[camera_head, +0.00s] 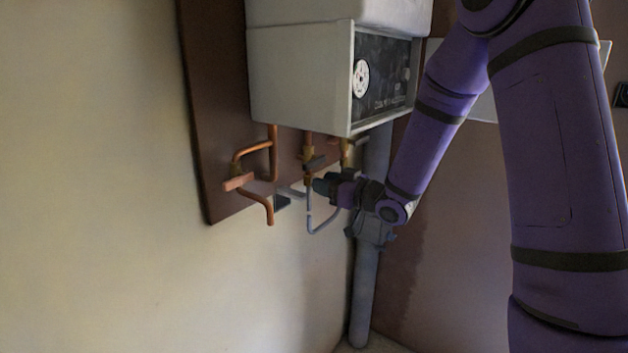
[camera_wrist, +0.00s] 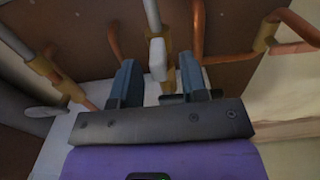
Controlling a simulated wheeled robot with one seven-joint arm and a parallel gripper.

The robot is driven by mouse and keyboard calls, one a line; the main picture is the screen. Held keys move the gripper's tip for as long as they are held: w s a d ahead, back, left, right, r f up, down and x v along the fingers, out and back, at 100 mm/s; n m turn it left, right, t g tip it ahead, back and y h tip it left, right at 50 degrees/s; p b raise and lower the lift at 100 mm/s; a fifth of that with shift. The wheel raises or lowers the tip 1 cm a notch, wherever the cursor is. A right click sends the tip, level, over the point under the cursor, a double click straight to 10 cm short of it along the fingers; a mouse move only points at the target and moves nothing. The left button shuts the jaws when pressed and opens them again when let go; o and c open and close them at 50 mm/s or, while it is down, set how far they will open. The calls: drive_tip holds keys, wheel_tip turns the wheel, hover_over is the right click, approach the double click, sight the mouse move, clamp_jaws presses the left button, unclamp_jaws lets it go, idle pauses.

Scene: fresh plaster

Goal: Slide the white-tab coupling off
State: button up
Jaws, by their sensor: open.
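The white-tab coupling (camera_wrist: 157,58) shows in the wrist view as a pale block at the end of a grey hose (camera_wrist: 152,14). My gripper (camera_wrist: 158,76) is open, with one blue-grey finger on each side of the white tab. Small gaps seem to show between tab and fingers; I cannot tell whether either touches. In the head view my gripper (camera_head: 320,186) is beside the bent grey hose (camera_head: 310,212) under the boiler. My gripper and wrist hide most of the coupling there.
A white boiler (camera_head: 300,75) hangs above on a brown board (camera_head: 215,120). Copper pipes (camera_head: 268,208) with brass fittings are left of my gripper. Another copper pipe (camera_wrist: 197,28) runs close to the tab. A thick grey pipe (camera_head: 365,300) stands behind my wrist. The lower left wall is clear.

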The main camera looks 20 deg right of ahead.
drive_tip(key=shift+x, duration=1.8)
drive_tip(key=shift+c, duration=0.4)
clamp_jaws()
drive_tip(key=shift+f, duration=2.2)
drive_tip(key=shift+o, duration=0.4)
unclamp_jaws()
drive_tip(key=shift+s+d, duration=0.1)
drive_tip(key=v, duration=1)
drive_tip(key=shift+s+d, duration=0.15)
drive_tip(key=shift+s, duration=0.1)
